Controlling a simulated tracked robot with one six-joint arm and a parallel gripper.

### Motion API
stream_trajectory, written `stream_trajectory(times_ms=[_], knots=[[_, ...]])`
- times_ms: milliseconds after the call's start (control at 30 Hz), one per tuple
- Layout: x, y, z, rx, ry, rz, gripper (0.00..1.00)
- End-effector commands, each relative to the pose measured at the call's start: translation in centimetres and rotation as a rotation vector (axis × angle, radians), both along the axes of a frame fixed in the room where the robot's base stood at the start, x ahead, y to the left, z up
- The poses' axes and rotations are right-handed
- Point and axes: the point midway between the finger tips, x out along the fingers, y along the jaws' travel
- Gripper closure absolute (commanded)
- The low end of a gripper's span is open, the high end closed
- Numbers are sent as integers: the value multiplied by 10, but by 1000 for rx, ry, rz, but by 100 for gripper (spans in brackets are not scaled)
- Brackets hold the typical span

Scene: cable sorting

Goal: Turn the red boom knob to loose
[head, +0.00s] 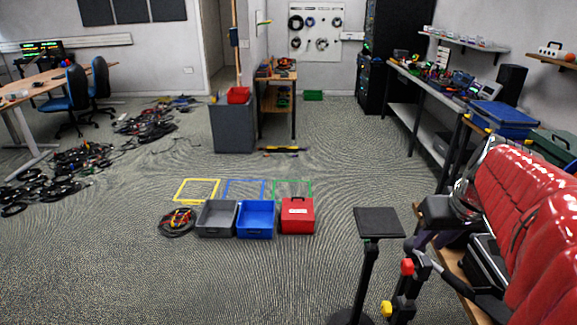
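The red knob (407,267) sits on a black stand (403,300) at the lower right, close in front of me. A black boom-like bar (455,285) runs from near the knob down to the right. A yellow knob (387,308) sits lower on the same stand. The red knob is too small here to tell whether it is tight or loose. My gripper does not show in the head view.
A black flat-topped stand (378,222) stands just left of the knob. Red seats (535,190) crowd the right. Grey (216,232), blue (255,232) and red (297,222) boxes and a cable coil (177,222) lie centre-left. Floor in front left is clear.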

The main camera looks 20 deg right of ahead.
Motion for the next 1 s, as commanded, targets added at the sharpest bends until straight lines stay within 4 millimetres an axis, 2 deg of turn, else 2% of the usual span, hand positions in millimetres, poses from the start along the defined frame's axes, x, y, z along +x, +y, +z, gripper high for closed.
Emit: stream_trajectory(times_ms=[367,533,667,1000], knots=[[0,0,-1,1,1,5,73],[3,-1,-9,3,2,4,73],[9,-2,-23,3,2,5,73],[27,-8,-71,4,5,4,73]])
